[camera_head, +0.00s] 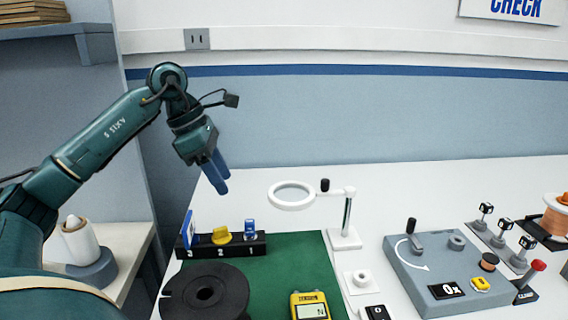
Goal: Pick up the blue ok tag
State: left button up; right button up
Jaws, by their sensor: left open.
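A black rack (258,246) marked 3, 2, 1 stands at the back left of the green mat. It holds a small blue tag (249,227) at the 1 end, a yellow piece (222,235) in the middle, and a taller blue tag (188,229) at the 3 end. The lettering on the blue tags is too small to read, so I cannot tell which says ok. My left gripper (217,178) is open and empty, with blue fingers pointing down, above and behind the rack. My right gripper is not in view.
A black disc (205,293) lies in front of the rack, and a yellow meter (310,306) on the green mat (283,272). A ring magnifier (292,195) on a stand is right of the rack. A grey crank panel (420,274) is further right.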

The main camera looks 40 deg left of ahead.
aim_at(189, 238)
jog(key=k+l, duration=0.45)
jog(key=l, duration=0.25)
jog(key=k+l, duration=0.25)
jog(key=l, duration=0.1)
